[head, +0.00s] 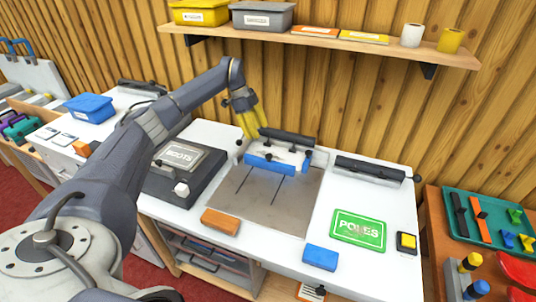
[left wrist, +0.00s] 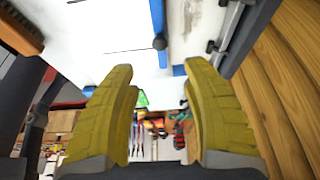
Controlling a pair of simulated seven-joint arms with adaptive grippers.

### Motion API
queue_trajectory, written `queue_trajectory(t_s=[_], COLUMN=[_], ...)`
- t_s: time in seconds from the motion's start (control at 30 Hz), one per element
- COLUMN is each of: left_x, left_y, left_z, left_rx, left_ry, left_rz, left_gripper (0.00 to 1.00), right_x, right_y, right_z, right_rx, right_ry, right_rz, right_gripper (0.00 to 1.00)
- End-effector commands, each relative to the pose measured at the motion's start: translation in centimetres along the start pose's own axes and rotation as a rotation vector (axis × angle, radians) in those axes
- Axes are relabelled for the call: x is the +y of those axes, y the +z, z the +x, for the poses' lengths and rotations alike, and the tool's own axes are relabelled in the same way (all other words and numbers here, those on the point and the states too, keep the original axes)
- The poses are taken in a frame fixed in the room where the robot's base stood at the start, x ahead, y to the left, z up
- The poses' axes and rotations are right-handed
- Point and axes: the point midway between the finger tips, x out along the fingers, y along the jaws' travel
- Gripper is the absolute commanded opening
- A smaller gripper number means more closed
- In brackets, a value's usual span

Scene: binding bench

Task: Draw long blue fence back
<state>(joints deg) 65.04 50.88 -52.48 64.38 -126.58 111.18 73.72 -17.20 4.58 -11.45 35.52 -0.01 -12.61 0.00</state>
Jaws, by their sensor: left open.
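The long blue fence (head: 272,163) lies across the back of the grey grooved board (head: 290,200) in the head view, with a dark knob on it. A blue strip with a dark round knob shows in the left wrist view (left wrist: 157,20), just beyond the fingertips. My left gripper (head: 253,134) has yellow fingers and hangs above and behind the long fence, near the dark bar at the board's back. In the left wrist view its fingers (left wrist: 158,68) are spread with nothing between them. My right gripper is not in view.
A short blue piece (head: 307,161) stands at the board's back right. An orange block (head: 221,221), a blue block (head: 320,257) and a green card (head: 358,229) lie in front. A dark bar (head: 370,168) lies back right. A wooden shelf (head: 310,42) hangs above.

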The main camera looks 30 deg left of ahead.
Motion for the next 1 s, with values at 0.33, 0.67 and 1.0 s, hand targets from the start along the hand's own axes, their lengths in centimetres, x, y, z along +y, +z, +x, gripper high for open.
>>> queue_trajectory(t_s=[0.33, 0.67, 1.0], left_x=[0.0, 0.0, 0.0], left_y=[0.0, 0.0, 0.0], left_z=[6.4, 10.2, 11.2], left_rx=[0.002, 0.002, 0.001], left_ry=[0.003, 0.000, -0.001], left_rz=[-0.001, -0.001, -0.001], left_gripper=[0.48, 0.48, 0.48], right_x=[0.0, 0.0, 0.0], right_y=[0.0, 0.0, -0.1], right_z=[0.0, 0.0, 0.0], right_rx=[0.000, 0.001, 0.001], right_ry=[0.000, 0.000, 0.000], right_rz=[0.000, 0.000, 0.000], right_gripper=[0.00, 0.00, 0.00])
